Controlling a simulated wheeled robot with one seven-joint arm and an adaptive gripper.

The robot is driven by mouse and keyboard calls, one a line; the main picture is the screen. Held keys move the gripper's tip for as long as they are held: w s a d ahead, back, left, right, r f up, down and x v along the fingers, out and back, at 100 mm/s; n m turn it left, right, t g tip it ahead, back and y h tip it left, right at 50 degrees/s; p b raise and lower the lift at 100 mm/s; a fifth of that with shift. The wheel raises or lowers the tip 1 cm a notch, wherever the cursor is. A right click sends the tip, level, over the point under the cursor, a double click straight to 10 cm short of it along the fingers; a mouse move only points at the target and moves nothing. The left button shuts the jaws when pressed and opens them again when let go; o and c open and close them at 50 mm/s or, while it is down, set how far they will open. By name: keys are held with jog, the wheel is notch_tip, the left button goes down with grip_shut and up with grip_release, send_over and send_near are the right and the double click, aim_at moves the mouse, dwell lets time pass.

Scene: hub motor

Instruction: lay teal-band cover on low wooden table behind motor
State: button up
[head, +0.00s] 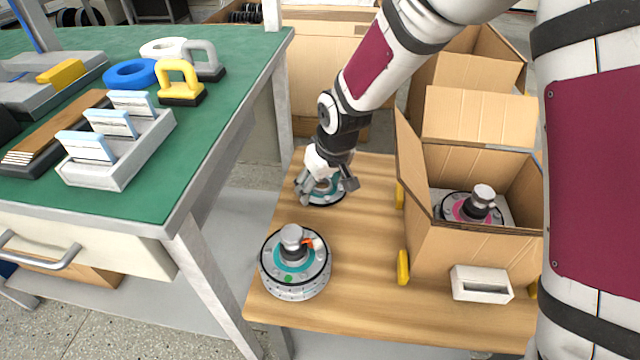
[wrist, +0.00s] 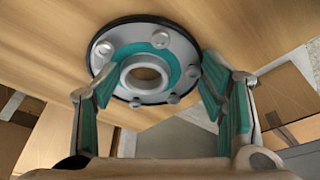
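The teal-band cover (head: 325,196), a disc with a dark rim, lies on the low wooden table (head: 370,235) behind the motor. In the wrist view the cover (wrist: 147,97) shows its teal band, several bolt heads and a raised central ring. My gripper (head: 327,187) is over the cover, partly hiding it in the head view. In the wrist view my gripper's (wrist: 158,85) teal-padded fingers are spread wide, with a gap between them and the central ring. The motor (head: 296,277) stands on the table's near left part, with a teal ring, a grey shaft, an orange piece and a green dot.
An open cardboard box (head: 470,250) on the table's right holds a pink-ringed motor (head: 468,208). A small white holder (head: 481,284) is at its front. The green workbench (head: 220,75) stands close on the left. Table between motor and box is clear.

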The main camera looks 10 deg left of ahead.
jog(key=shift+o, duration=1.1)
jog(key=shift+r, duration=0.1)
jog(key=shift+r, duration=0.3)
jog(key=p+v, duration=0.5)
jog(key=v, duration=0.6)
jog(key=shift+s+r, duration=0.15)
jog(key=shift+r, duration=0.1)
